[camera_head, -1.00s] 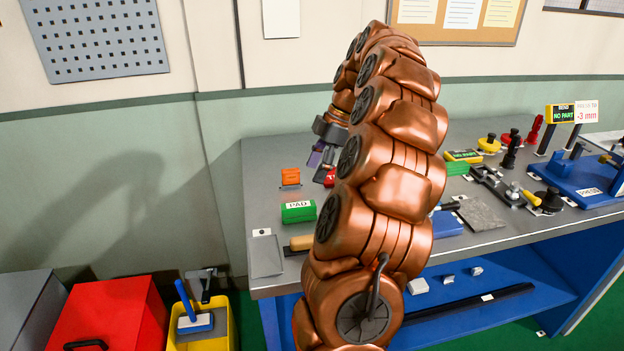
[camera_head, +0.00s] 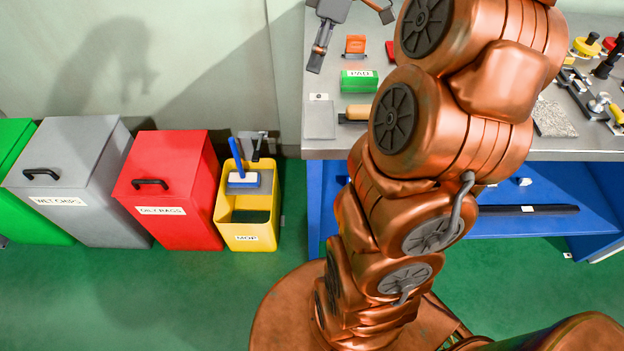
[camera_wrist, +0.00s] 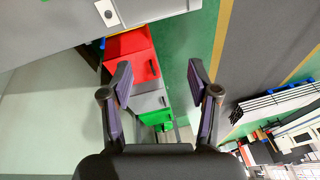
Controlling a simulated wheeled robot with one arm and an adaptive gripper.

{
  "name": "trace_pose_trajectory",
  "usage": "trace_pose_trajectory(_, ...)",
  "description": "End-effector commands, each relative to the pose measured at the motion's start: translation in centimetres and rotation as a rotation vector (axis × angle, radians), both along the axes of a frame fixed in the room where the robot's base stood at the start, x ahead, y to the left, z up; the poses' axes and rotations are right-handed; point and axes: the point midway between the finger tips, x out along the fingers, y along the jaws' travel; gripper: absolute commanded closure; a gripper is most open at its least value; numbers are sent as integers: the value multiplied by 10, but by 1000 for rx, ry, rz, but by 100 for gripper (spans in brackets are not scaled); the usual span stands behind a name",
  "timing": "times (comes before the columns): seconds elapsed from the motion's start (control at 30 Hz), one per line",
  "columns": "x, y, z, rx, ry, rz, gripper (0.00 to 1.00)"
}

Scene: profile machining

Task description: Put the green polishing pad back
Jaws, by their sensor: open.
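A green block with a white label reading PAD (camera_head: 360,80) lies on the left part of the workbench in the head view. I cannot tell whether it is the polishing pad itself or its holder.
A grey plate (camera_head: 319,121) lies at the bench's left corner, beside a wooden-coloured handle (camera_head: 358,112). An orange item (camera_head: 355,45) stands behind the green block. Yellow mop bucket (camera_head: 247,229), red bin (camera_head: 172,190), grey bin (camera_head: 75,180) and green bin (camera_head: 22,140) stand left of the bench.

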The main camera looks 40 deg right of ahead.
Motion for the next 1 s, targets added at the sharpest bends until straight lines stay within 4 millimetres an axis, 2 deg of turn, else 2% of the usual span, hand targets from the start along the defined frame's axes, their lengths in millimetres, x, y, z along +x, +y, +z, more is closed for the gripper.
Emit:
trace_pose_trajectory(0.03, -7, 26, -2, -11, 28, -14, 40)
trace_pose_trajectory(0.2, -39, 92, -18, -59, 130, -121, 40)
trace_pose_trajectory(0.4, -93, 147, -44, -140, 223, -282, 40)
trace_pose_trajectory(0.57, -145, 173, -71, -215, 282, -435, 40)
trace_pose_trajectory(0.73, -192, 183, -97, -280, 316, -594, 40)
trace_pose_trajectory(0.9, -217, 184, -113, -313, 327, -693, 40)
trace_pose_trajectory(1.0, -221, 185, -115, -318, 327, -716, 40)
